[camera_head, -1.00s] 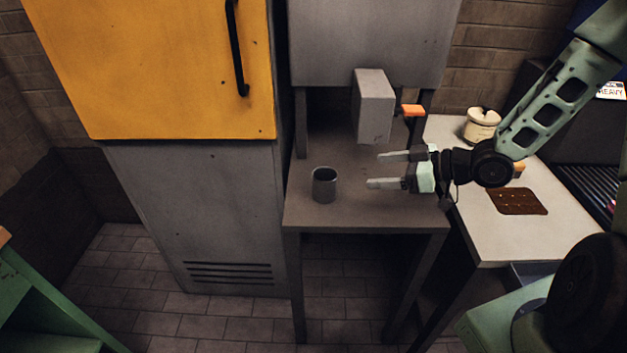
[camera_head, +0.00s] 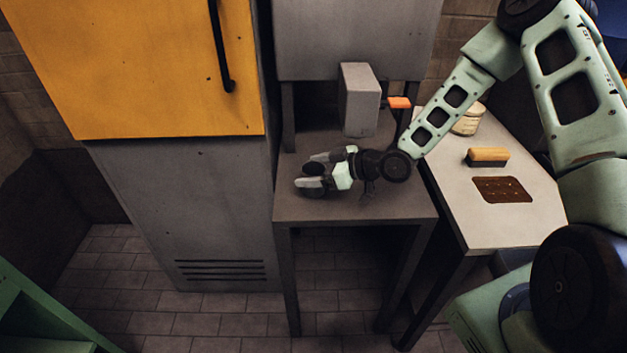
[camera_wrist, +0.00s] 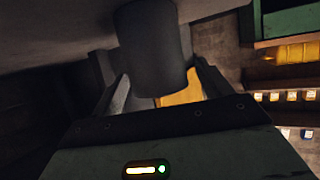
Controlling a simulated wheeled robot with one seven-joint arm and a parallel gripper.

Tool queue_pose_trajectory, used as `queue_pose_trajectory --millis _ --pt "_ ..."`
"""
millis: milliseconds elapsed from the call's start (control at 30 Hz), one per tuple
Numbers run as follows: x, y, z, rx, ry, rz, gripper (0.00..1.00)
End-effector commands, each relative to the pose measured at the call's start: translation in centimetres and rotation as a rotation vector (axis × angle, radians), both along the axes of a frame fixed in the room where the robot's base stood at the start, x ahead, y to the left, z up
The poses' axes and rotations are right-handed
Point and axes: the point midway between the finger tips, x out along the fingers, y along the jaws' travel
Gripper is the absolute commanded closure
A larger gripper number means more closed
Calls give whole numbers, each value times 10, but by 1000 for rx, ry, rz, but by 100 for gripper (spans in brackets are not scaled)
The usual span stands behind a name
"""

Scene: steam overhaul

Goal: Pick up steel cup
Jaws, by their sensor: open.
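The steel cup is a plain dark grey cylinder (camera_wrist: 152,50), large in the wrist view and lying between my two open fingers. In the head view the cup (camera_head: 314,170) stands on the small grey table (camera_head: 340,210), mostly hidden by my gripper. My gripper (camera_head: 308,171) is open, with one finger on each side of the cup. In the wrist view my gripper (camera_wrist: 160,92) has its fingers at the left and right of the cup. I cannot tell whether either finger touches it.
A grey box-like dispenser (camera_head: 360,100) with an orange lever (camera_head: 398,103) is behind my gripper. A grey cabinet with a yellow door (camera_head: 140,70) stands left. The white counter (camera_head: 450,180) on the right holds a brush (camera_head: 487,157), a brown slab (camera_head: 502,190) and a cream pot (camera_head: 467,122).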

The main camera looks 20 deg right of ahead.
Motion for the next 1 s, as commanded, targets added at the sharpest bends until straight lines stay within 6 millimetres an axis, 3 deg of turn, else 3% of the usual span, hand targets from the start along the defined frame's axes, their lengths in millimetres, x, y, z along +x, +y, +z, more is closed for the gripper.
queue_pose_trajectory --millis 133,400,600,1000 --pt "10 11 -6 0 2 1 22" --pt "12 14 -8 -1 1 0 22" --pt "12 14 -8 -1 1 0 72" --pt "13 15 -5 -1 -1 0 72"
